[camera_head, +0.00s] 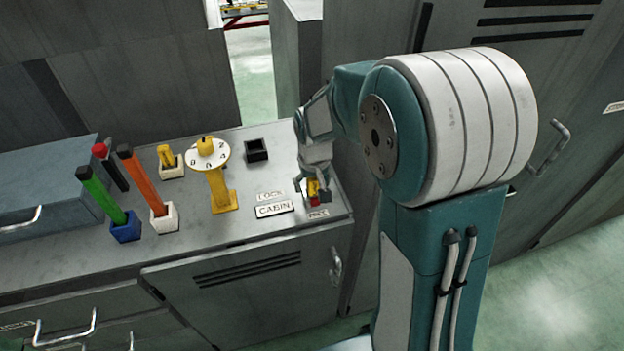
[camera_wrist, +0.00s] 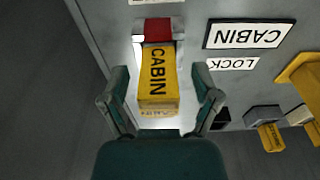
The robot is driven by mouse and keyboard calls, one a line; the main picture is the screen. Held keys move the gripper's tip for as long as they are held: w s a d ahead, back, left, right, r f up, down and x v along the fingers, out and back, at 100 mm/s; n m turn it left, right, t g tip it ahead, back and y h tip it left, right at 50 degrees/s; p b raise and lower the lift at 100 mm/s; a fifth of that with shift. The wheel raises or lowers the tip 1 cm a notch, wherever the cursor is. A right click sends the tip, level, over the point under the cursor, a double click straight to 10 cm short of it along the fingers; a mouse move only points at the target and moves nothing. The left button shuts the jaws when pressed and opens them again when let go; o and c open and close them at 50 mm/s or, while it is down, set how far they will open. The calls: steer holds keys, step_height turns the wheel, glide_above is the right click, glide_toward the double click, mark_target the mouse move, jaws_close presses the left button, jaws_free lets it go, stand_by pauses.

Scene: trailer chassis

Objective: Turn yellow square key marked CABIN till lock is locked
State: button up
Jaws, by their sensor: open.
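The yellow square key (camera_wrist: 157,80) marked CABIN stands up from a red base (camera_wrist: 153,29) on the bench top. In the wrist view my gripper (camera_wrist: 160,90) is open, with one finger on each side of the key and a visible gap to it. In the head view my gripper (camera_head: 311,187) is over the key (camera_head: 313,188) at the bench's right end and partly hides it. A CABIN plate (camera_head: 274,209) lies left of the key, with a LOCK label (camera_head: 270,196) behind it. The lock's state cannot be told.
Left on the bench (camera_head: 245,150) stand a yellow post with a numbered dial (camera_head: 207,153), an orange handle (camera_head: 141,180), a green handle (camera_head: 101,195), another yellow key (camera_head: 166,156) and an empty black socket (camera_head: 256,150). Cabinets stand behind and right.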

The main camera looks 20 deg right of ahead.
jaws_close()
steer(key=shift+m, duration=1.7)
steer(key=shift+d+m+h, duration=0.1)
steer(key=shift+m+h, duration=0.2)
steer(key=shift+m, duration=1.5)
steer(key=shift+s, duration=0.1)
